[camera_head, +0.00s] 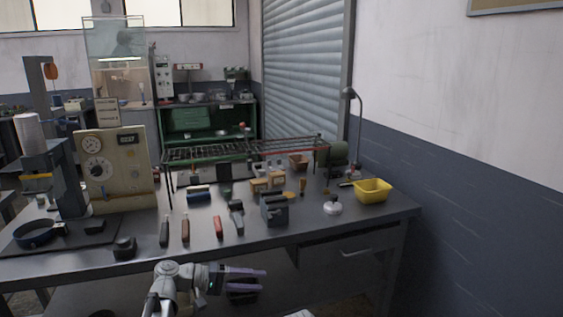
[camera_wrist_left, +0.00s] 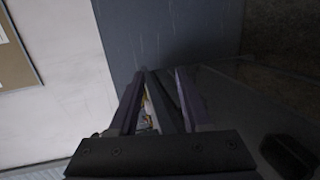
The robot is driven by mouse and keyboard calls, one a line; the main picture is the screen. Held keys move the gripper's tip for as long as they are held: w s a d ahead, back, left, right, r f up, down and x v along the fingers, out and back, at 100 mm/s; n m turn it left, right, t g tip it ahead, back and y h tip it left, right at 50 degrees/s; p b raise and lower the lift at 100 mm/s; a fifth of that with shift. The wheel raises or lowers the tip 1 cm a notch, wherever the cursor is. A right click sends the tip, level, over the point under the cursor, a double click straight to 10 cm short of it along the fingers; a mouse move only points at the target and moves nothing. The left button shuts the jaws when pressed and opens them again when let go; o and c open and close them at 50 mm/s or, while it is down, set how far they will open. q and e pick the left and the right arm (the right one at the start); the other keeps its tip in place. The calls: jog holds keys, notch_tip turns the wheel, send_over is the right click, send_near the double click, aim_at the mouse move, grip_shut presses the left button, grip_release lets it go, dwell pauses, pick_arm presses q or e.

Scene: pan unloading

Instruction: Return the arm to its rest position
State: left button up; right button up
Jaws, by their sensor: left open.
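My left gripper (camera_head: 266,279) is low in front of the workbench (camera_head: 330,228), near its front edge, with its purple fingers pointing right. Its fingers are apart, and I see nothing held in them. In the left wrist view the gripper (camera_wrist_left: 160,88) shows as two dark purple fingers with a gap between them. A bit of the yellow bin (camera_wrist_left: 147,103) shows through the gap. A dark round pan (camera_head: 36,234) sits at the far left of the bench, well away from the gripper. My right gripper is not in view.
A yellow bin (camera_head: 373,190) stands at the bench's right end. Several hand tools, such as a red-handled one (camera_head: 218,227), lie along the front. A grey block (camera_head: 274,210) and a long rack (camera_head: 240,150) stand behind. Dark drawers (camera_head: 345,252) hang under the bench top.

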pick_arm(q)
jog(key=s+d+f+m+g+y, duration=0.35)
jog(key=s+d+f+y, duration=0.35)
jog(key=s+f, duration=0.45)
jog(key=s+a+f+m+y, duration=0.3)
jog(key=s+a+f+y, duration=0.2)
jog(key=s+y, duration=0.35)
notch_tip(320, 180, up, 14)
jog(key=w+p, duration=0.1)
jog(key=p, duration=1.3)
jog(key=shift+a+y, duration=0.2)
jog(key=shift+y, duration=0.15)
jog(key=shift+w+r, duration=0.1)
jog(key=shift+w, duration=0.05)
